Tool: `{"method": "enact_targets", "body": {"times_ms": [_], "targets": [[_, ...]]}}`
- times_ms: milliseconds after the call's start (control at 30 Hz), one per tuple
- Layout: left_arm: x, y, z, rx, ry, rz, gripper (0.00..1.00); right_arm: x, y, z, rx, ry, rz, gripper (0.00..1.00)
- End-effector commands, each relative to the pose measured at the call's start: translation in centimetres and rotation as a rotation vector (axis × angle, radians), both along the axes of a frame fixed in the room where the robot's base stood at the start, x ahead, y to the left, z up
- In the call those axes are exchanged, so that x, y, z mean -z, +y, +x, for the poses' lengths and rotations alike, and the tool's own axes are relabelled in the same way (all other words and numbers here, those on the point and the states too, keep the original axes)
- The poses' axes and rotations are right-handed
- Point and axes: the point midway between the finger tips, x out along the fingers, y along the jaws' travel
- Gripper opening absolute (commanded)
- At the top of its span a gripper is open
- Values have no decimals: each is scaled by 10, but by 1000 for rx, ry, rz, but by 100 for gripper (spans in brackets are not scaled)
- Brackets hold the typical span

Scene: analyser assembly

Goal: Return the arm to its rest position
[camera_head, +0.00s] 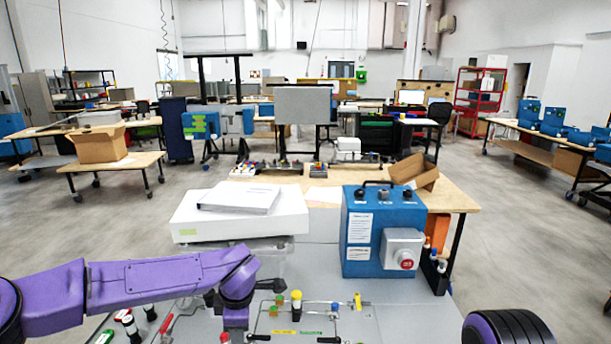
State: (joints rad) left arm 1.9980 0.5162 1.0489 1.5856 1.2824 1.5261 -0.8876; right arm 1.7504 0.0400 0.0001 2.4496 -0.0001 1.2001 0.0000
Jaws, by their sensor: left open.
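My left arm (150,280) is purple with black joints and comes in from the left, bending down at its wrist. My left gripper (235,328) hangs below the wrist near the bottom edge, over the left part of the grey work surface (390,322). It is open; its fingertips are hard to make out at the picture's edge. I see nothing held in it. Part of my right arm (508,328), black and purple, shows at the bottom right corner. My right gripper is out of the picture.
A blue control box (384,230) with a red button stands right of centre. Small fittings and a yellow-capped part (296,300) are right of the gripper. Open floor lies beyond the table at both sides.

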Motion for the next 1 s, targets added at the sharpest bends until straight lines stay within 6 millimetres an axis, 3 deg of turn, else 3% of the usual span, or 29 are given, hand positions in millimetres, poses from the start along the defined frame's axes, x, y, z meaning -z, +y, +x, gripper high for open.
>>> {"method": "enact_targets", "body": {"times_ms": [167,367,467,600,700,833,900,1000], "targets": [[60,14,-12,33,-131,170,43,10,0,0,0,0,0,43],[156,28,-54,210,-242,323,43,32,0,-1,0,1,0,43],[221,37,-100,379,-261,368,43,51,0,-1,0,1,0,43],[308,61,-191,664,-199,367,43,82,0,-1,0,1,0,43],[350,88,-261,851,-94,349,43,104,0,-1,0,1,0,43],[378,128,-328,1029,56,359,43,128,0,-1,0,1,0,43],[387,147,-346,1061,115,385,43,137,0,-1,0,1,0,43],[390,151,-349,1068,126,393,43,140,0,-1,0,1,0,43]]}}
